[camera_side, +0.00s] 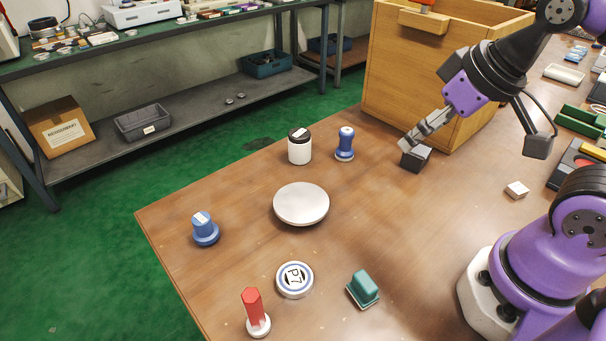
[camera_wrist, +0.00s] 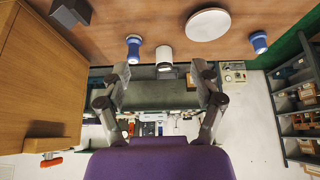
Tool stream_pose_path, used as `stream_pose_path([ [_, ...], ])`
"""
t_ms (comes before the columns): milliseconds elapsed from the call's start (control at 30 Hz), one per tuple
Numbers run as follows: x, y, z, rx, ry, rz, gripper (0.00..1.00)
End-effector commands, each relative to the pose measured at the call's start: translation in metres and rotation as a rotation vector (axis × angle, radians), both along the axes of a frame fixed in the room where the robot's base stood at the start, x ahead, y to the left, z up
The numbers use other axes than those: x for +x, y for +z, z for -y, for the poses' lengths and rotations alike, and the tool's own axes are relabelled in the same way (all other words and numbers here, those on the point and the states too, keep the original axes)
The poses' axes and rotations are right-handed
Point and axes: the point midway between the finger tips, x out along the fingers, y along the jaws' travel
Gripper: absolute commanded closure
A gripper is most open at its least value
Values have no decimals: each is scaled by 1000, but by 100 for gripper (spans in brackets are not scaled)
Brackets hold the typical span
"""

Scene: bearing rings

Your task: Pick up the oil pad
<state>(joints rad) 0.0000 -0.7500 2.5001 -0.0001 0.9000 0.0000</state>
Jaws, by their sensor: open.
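No object is plainly marked as the oil pad, and I cannot tell for certain which one it is. A dark grey block (camera_side: 415,159) sits on the table by the wooden cabinet; in the wrist view the block (camera_wrist: 70,12) is at the top left, outside the jaws. A teal block on a base (camera_side: 363,288) lies near the front edge. A round white pad with a P7-like mark (camera_side: 295,280) lies left of it. My gripper (camera_side: 412,143) is open and appears just above the dark block in the side view. In the wrist view my gripper (camera_wrist: 160,82) is empty.
A pale disc (camera_side: 301,204) lies mid-table. A white jar with black lid (camera_side: 300,147), a blue-and-white piece (camera_side: 345,144), a blue knob (camera_side: 205,229) and a red-handled piece (camera_side: 256,313) stand around it. The wooden cabinet (camera_side: 410,75) rises close behind my gripper.

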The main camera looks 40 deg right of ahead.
Motion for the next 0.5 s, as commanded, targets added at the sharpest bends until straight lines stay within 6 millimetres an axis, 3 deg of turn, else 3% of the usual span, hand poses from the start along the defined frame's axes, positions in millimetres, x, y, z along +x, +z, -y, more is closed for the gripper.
stream_pose_path([
  [267, 6, 1, 2, 0, -11, -6, 26],
  [367, 25, 3, 8, 3, -45, -22, 26],
  [500, 71, -1, 26, 7, -122, -53, 26],
])
